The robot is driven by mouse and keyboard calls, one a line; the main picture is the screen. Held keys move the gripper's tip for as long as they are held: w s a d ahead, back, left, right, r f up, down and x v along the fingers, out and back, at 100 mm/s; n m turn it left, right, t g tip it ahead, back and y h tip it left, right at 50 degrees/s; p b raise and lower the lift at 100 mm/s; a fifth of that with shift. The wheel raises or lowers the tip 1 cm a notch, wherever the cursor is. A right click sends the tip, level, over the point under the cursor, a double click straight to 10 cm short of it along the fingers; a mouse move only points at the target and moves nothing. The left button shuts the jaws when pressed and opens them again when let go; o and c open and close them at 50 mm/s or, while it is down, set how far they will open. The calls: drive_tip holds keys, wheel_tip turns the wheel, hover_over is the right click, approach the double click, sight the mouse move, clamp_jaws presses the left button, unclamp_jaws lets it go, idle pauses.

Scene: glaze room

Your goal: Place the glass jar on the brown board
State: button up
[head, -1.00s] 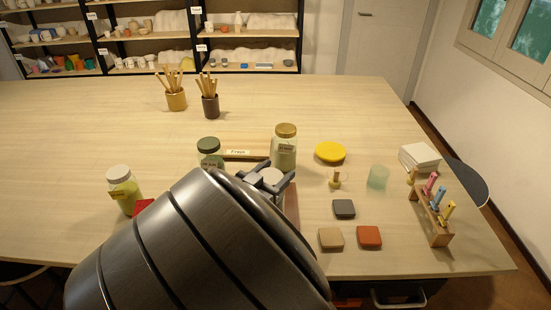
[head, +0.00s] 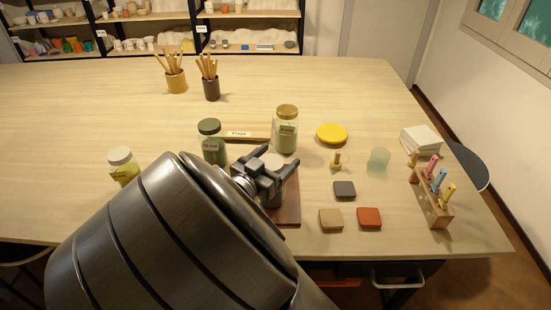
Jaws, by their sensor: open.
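A glass jar with a cream lid (head: 273,161) appears to stand upright on the brown board (head: 289,214). My gripper (head: 268,168) is open at the jar, its two fingers spread to either side of the lid. The gripper and wrist hide most of the jar's body, so I cannot tell whether the fingers touch it. My arm covers the board's left part.
Behind stand a green-lidded jar (head: 212,147), a brown-lidded jar (head: 286,135) and a label block (head: 240,134). A white-lidded jar (head: 122,162) is at left. To the right are a yellow disc (head: 332,134), a small glass (head: 379,159) and coloured tiles (head: 369,218).

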drive_tip(key=shift+r, duration=0.1)
drive_tip(key=v, duration=1.2)
